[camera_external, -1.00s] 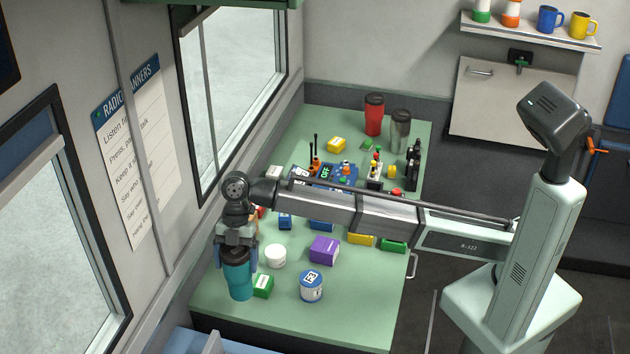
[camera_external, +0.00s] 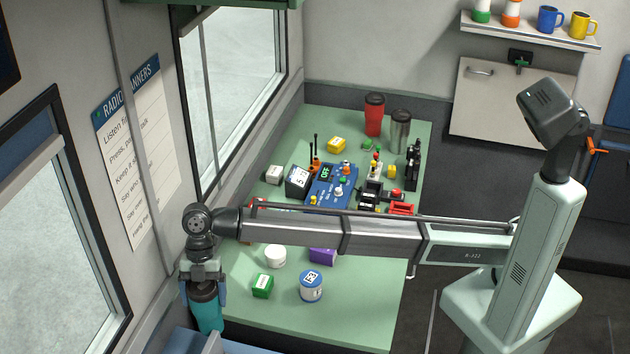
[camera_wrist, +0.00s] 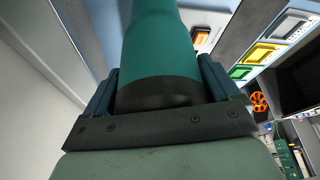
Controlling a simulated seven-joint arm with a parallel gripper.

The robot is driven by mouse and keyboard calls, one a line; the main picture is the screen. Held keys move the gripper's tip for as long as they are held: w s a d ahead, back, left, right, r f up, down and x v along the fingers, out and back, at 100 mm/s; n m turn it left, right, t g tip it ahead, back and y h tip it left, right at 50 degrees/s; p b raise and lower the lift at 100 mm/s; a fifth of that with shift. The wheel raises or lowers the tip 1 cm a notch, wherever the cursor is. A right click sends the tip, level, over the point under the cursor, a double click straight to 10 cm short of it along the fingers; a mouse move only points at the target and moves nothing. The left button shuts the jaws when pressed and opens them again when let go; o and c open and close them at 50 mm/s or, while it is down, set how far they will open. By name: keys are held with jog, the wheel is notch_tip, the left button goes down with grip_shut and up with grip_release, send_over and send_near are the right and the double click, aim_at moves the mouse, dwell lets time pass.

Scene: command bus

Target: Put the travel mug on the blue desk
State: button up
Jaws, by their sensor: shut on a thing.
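A teal travel mug (camera_external: 207,313) with a dark lid is held upright by my gripper (camera_external: 203,288) in the external view. In the wrist view, the mug (camera_wrist: 163,45) stands between the two fingers of my gripper (camera_wrist: 160,88), which touch its sides. The mug is at the near left corner of the green table (camera_external: 345,326). A blue surface (camera_external: 185,340), partly cut off by the bottom edge, lies just below and left of the mug. I cannot tell whether the mug touches anything below it.
A white jar (camera_external: 275,256), a green box (camera_external: 263,286), a blue-and-white tin (camera_external: 311,286) and a purple box (camera_external: 323,257) stand on the table. A red tumbler (camera_external: 374,115) and a grey tumbler (camera_external: 400,131) are farther back. The wall and windows are close on the left.

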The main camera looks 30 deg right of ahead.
jog(key=s+a, duration=0.1)
jog(key=a, duration=0.8)
notch_tip(320, 180, down, 7)
jog(key=shift+d+f, duration=0.1)
jog(key=o, duration=1.3)
jog(key=shift+v, duration=3.85)
jog(key=shift+s, duration=0.1)
